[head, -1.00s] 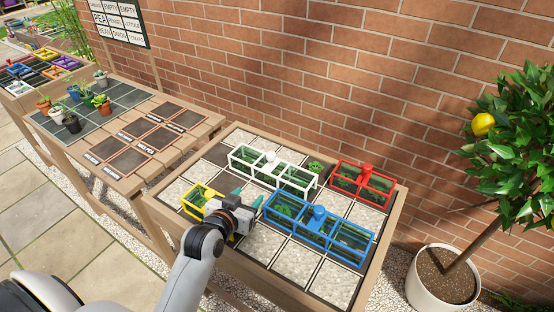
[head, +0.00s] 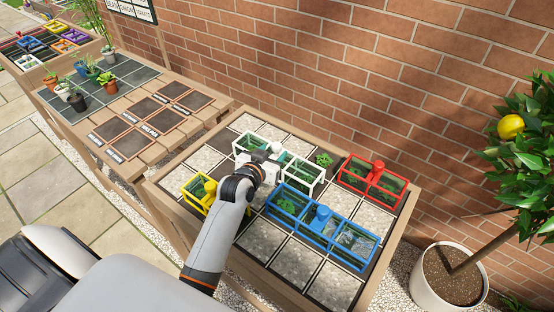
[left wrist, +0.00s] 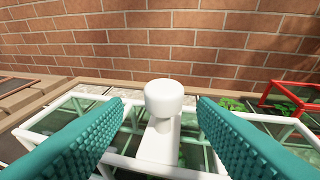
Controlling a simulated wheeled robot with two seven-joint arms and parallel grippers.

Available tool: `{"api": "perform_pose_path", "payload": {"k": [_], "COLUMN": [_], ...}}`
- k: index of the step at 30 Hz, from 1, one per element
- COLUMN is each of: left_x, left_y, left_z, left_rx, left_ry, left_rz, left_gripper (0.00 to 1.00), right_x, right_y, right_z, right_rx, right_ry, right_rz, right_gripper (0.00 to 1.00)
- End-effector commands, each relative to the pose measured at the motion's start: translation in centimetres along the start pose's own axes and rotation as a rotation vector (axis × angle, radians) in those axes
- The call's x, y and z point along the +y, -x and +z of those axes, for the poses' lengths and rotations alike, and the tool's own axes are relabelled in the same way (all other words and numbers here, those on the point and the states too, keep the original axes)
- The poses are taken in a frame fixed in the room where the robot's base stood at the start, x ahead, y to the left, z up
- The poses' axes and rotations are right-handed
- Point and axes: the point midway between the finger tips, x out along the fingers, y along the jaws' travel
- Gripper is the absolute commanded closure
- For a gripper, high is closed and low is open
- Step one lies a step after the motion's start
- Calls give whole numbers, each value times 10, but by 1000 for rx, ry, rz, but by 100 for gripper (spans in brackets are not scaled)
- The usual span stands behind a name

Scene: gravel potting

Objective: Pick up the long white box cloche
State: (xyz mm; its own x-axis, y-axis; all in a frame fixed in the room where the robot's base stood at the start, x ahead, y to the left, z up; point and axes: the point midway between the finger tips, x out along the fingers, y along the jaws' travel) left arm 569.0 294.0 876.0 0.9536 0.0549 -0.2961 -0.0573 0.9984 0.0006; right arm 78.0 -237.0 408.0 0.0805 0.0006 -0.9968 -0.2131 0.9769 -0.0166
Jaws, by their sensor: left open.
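The long white box cloche (head: 309,171) sits on the gravel bed, with clear panes and a white knob (head: 277,147) on its middle bar. My left gripper (head: 272,158) is at the cloche's middle, partly hiding it in the head view. In the left wrist view the knob (left wrist: 164,97) stands between the two teal fingers (left wrist: 160,125). The fingers are open, with a gap on each side of the knob. My right gripper is not in view.
A blue long cloche (head: 320,219) is close on the near side. A yellow cloche (head: 199,191) is to the left and a red one (head: 372,178) to the right. A small green plant (head: 323,160) stands just behind the white cloche. A brick wall (head: 340,80) rises behind the bed.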

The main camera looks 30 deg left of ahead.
Motion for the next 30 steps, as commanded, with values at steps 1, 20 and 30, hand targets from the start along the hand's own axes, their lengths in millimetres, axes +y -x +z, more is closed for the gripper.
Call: {"api": "perform_pose_path", "payload": {"k": [1, 20, 30], "left_x": [-1, -3, -3], "left_y": [-5, -48, -48], "left_z": [3, 6, 7], "left_rx": [-1, 0, -2], "left_ry": [2, 1, 1], "left_rz": [0, 1, 1], "left_gripper": [48, 51, 100], "right_x": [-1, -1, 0], "right_y": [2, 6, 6], "right_z": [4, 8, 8], "right_rx": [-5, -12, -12], "right_ry": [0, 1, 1], "right_rz": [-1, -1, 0], "right_gripper": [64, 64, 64]}}
